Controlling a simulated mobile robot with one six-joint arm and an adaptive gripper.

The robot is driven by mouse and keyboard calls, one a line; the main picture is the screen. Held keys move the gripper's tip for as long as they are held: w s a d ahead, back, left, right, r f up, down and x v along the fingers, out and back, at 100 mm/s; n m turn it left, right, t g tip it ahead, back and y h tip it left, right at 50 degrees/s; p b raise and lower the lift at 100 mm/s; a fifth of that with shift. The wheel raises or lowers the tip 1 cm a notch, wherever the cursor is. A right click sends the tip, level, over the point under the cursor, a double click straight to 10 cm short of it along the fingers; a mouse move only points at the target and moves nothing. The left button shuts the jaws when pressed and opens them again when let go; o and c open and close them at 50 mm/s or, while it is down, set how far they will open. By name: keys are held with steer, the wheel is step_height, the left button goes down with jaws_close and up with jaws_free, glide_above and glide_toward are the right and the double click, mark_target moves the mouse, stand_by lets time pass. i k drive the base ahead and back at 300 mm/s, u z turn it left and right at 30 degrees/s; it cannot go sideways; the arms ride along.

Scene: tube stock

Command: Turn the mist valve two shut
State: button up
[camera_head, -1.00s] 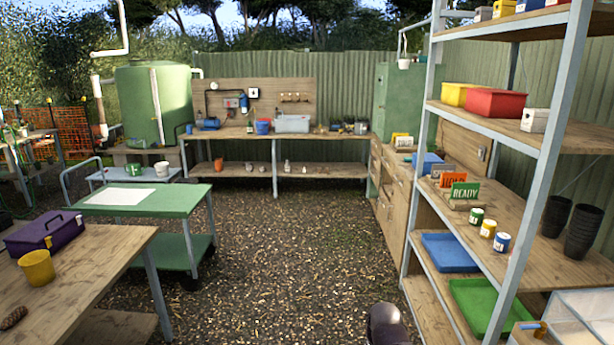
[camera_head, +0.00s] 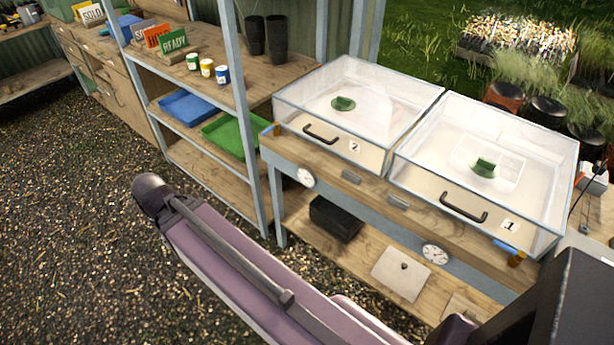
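Two clear-walled boxes stand side by side on a wooden bench, the left one (camera_head: 400,112) labelled 2 and the right one (camera_head: 540,180) labelled 1. A small brass-coloured fitting (camera_head: 277,130) with a bit of blue sits at the left front corner of box 2; it looks like mist valve two. Its handle angle is too small to read. A similar fitting (camera_head: 516,259) with a blue lever (camera_head: 504,246) is at the right front corner of box 1. My purple-grey arm crosses the lower foreground, apart from the boxes in the picture. My gripper's fingers do not show.
A shelf unit (camera_head: 243,80) with blue and green trays stands left of the bench. Two round dials (camera_head: 306,177) (camera_head: 434,253) are on the bench front. A black box (camera_head: 336,218) sits on its lower shelf. Gravel ground (camera_head: 80,220) is open at left.

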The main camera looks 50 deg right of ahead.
mark_target(275, 124)
steer(key=z, duration=1.45)
steer(key=k, duration=0.9)
steer(key=i, duration=0.85)
